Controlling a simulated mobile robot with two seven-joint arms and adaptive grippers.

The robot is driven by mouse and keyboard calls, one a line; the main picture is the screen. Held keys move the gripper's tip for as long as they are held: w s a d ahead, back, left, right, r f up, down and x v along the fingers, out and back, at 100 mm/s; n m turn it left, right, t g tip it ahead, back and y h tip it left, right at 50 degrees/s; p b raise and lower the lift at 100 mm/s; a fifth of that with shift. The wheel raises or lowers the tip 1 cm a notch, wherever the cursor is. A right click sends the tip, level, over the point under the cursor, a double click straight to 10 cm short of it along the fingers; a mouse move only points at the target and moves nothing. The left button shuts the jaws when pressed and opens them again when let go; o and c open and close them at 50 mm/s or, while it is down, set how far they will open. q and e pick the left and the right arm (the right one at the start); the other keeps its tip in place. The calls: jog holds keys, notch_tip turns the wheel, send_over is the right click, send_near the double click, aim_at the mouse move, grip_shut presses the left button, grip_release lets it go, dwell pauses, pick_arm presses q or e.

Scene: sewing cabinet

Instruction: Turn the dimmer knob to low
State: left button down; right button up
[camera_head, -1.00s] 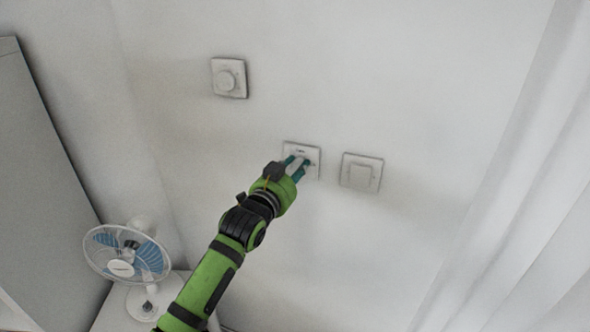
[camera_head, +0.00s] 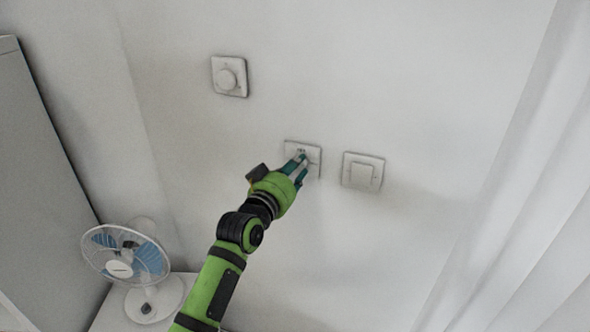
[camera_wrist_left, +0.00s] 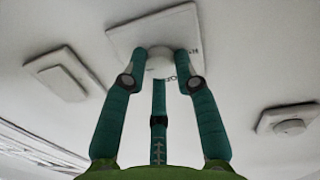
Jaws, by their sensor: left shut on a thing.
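The dimmer knob (camera_wrist_left: 160,64) is a round white knob on a square white wall plate (camera_wrist_left: 125,38), which also shows in the head view (camera_head: 290,147). My left gripper (camera_head: 302,160) reaches up to this plate from below left. In the left wrist view its teal fingers (camera_wrist_left: 163,66) are around the knob, shut on it. Part of the lettering on the plate shows beside the knob, but the fingers cover the rest, so I cannot read the setting. My right gripper is not in view.
Another plate with a round knob (camera_head: 228,77) is up and left on the wall. A flat rocker switch (camera_head: 362,172) is close to the right. A desk fan (camera_head: 125,258) stands at lower left; a white curtain (camera_head: 510,220) hangs at right.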

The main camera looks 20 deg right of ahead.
pick_arm(q)
jog(key=shift+f, duration=0.1)
dwell(0.5)
jog(key=c, duration=1)
grip_release()
jog(key=shift+o, duration=0.2)
jog(key=v, duration=1.2)
